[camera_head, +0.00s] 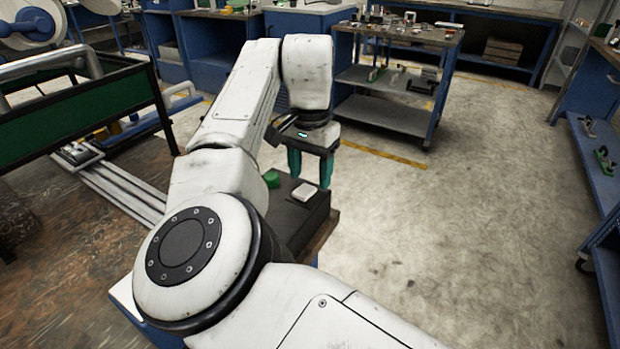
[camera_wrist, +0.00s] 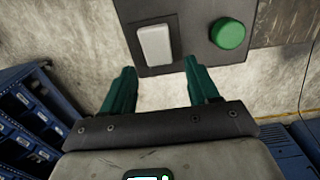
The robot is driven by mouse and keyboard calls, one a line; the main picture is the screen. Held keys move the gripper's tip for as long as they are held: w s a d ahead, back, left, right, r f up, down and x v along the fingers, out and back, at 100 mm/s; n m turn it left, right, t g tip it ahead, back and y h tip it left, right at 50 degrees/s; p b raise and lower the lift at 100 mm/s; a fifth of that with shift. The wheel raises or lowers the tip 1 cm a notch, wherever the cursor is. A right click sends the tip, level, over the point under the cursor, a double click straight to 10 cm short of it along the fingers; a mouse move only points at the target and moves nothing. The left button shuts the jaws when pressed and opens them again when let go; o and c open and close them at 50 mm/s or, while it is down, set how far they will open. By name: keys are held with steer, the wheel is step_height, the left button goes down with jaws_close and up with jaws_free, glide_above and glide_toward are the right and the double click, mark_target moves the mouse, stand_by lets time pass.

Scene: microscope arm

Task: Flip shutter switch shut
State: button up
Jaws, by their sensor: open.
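A white rocker switch (camera_wrist: 155,45) sits on a dark grey panel box (camera_wrist: 187,22) in the wrist view. A round green button (camera_wrist: 228,33) is on the same panel, to its right. In the head view the switch (camera_head: 304,192) and the green button (camera_head: 271,179) show on top of the box (camera_head: 290,222). My gripper (camera_wrist: 158,78) has two green fingers spread apart with nothing between them. The fingertips lie near the panel's edge in the wrist view, close to the switch. In the head view my gripper (camera_head: 310,175) points down over the box; contact cannot be told.
A grey shelved cart (camera_head: 390,110) with small items stands behind the box. A green-sided machine (camera_head: 75,115) stands at the left. Blue shelves (camera_head: 595,165) line the right edge. The concrete floor (camera_head: 450,230) between is clear.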

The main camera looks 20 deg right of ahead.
steer(key=shift+f, duration=0.9)
